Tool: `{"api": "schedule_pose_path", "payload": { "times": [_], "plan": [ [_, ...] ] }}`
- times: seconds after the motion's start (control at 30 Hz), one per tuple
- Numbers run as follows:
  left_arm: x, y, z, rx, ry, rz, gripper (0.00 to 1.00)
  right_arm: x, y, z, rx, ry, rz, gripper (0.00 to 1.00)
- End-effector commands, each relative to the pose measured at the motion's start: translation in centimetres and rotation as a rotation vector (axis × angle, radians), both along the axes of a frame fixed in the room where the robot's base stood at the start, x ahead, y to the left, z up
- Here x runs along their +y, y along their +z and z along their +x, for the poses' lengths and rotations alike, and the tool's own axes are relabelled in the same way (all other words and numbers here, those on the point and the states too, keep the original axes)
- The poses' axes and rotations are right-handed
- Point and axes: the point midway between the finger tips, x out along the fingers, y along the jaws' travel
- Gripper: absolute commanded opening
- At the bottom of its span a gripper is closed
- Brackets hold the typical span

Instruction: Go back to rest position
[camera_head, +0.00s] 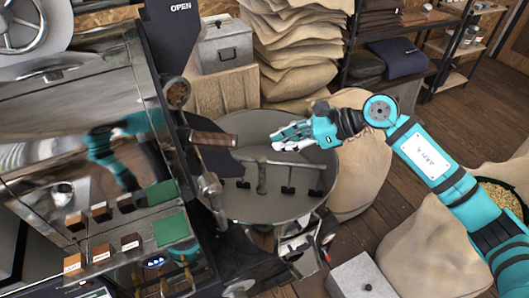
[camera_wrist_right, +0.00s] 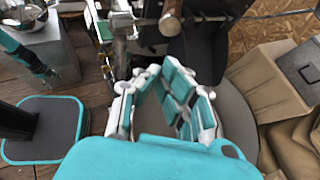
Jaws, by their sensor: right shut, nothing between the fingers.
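My right gripper (camera_head: 277,138) reaches in from the right over the round metal cooling pan (camera_head: 300,205) of the roaster. Its fingers are shut and hold nothing; they point left toward the brown handle (camera_head: 213,139) at the pan's far left rim, with a gap between. In the right wrist view the gripper's fingers (camera_wrist_right: 160,85) show above the pan.
The roaster's shiny body (camera_head: 80,130) fills the left. Sacks (camera_head: 295,50) are stacked behind the pan, beside a metal box (camera_head: 224,45). An open sack of beans (camera_head: 497,198) stands right, below my right arm. A grey box (camera_head: 362,280) stands in front. Wooden floor is free at the upper right.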

Motion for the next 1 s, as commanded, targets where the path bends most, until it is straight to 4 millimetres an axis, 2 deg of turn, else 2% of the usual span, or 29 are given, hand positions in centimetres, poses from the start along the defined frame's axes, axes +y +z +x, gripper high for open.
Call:
{"api": "schedule_pose_path", "payload": {
  "times": [0.03, 0.1, 0.33, 0.53, 0.67, 0.77, 0.87, 0.93, 1.0],
  "plan": [
    [-0.2, -1.0, 0.0, 0.0, 0.001, -0.002, 0.62, -1.1, 0.1, -0.2, -0.003, -0.002, -0.003, 0.0],
    [-0.4, -1.5, 0.0, 0.0, 0.001, -0.004, 0.62, -2.3, 0.9, -0.5, -0.001, -0.001, -0.002, 0.0],
    [0.5, -2.4, 0.5, -0.006, -0.002, 0.006, 0.62, -5.0, 2.6, -1.2, 0.003, 0.0, -0.001, 0.0],
    [0.9, -2.4, 0.5, -0.006, -0.003, 0.011, 0.62, -5.5, 3.2, -1.4, 0.003, 0.001, 0.001, 0.0],
    [0.7, -2.4, 0.4, -0.005, -0.002, 0.008, 0.62, -4.0, 3.6, -1.7, 0.02, -0.01, 0.083, 0.0],
    [0.4, -2.4, 0.4, -0.005, -0.001, 0.005, 0.62, -1.1, 4.9, -2.2, 0.069, -0.05, 0.277, 0.0],
    [0.2, -2.4, 0.4, -0.005, 0.0, 0.002, 0.62, 1.4, 7.4, -2.5, 0.175, -0.139, 0.571, 0.0],
    [0.1, -2.4, 0.4, -0.005, 0.0, 0.001, 0.62, 1.9, 9.2, -2.4, 0.279, -0.226, 0.795, 0.0],
    [0.0, -2.4, 0.4, -0.004, 0.0, 0.0, 0.62, 1.3, 10.3, -1.8, 0.399, -0.33, 1.01, 0.0]
  ]
}}
